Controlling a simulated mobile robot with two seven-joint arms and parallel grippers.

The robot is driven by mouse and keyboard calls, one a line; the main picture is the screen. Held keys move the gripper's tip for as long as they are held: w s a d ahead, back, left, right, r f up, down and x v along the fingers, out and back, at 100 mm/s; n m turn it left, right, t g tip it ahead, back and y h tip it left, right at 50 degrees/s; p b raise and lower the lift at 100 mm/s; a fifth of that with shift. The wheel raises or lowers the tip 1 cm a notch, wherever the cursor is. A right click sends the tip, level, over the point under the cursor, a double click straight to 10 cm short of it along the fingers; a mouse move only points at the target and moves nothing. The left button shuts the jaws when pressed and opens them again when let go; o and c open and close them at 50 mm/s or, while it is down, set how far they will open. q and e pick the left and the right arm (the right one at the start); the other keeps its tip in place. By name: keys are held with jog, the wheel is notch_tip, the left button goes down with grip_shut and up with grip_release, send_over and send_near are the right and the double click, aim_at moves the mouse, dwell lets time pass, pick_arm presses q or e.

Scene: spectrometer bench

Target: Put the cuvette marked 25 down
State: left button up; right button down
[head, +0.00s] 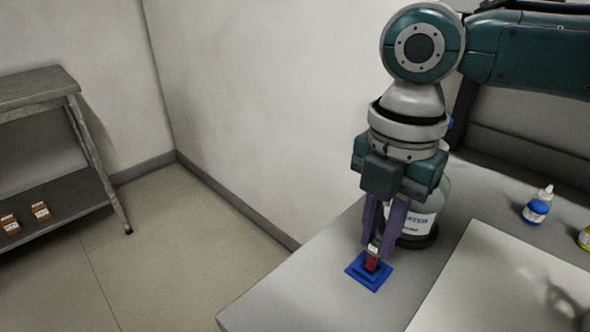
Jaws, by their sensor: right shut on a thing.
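My right gripper (375,247) points straight down over the left part of the bench. Its two purple fingers are shut on a small cuvette (371,262) with red contents and a pale top. The number on the cuvette is too small to read. The cuvette is upright, at the middle of a small blue square holder (367,280) on the bench. I cannot tell whether its bottom rests in the holder or hangs just above it. My left gripper is not in view.
A large bottle labelled as water (421,225) stands right behind the gripper. A small blue-banded dropper bottle (538,207) and a yellow one (585,238) stand farther right. A pale board (480,280) covers the front right of the bench (290,300). A shelf (60,228) with small brown boxes stands at left.

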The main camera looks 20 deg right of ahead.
jog(key=c, duration=0.8)
grip_release()
jog(key=shift+f, duration=0.1)
jog(key=shift+c, duration=0.2)
notch_tip(320, 180, up, 12)
jog(key=shift+w+f+p, duration=0.1)
jog(key=shift+f+p, duration=0.15)
jog(key=shift+p, duration=0.45)
jog(key=shift+a+r, duration=0.1)
jog(key=shift+r, duration=0.1)
jog(key=s+a+f+m+t+y, duration=0.1)
jog(key=s+a+f+m, duration=0.2)
jog(key=m, duration=0.2)
jog(key=s+a+f+m+t, duration=0.1)
jog(key=s+a+f+m, duration=0.2)
jog(key=s+m, duration=0.1)
jog(key=s+a+f+m+t+y, duration=0.1)
jog(key=s+a+f+m, duration=0.2)
jog(key=s+f+m, duration=0.1)
jog(key=shift+s+f+m+y, duration=0.1)
jog(key=shift+s+m+y, duration=0.15)
jog(key=shift+m, duration=0.65)
jog(key=s+d+m, duration=0.1)
jog(key=d+m, duration=0.1)
jog(key=s+d+m+h, duration=0.1)
jog(key=s+d+m, duration=0.1)
jog(key=s+d+f+m+h, duration=0.1)
jog(key=d+m, duration=0.1)
jog(key=shift+s+t, duration=0.3)
jog(key=shift+s, duration=0.05)
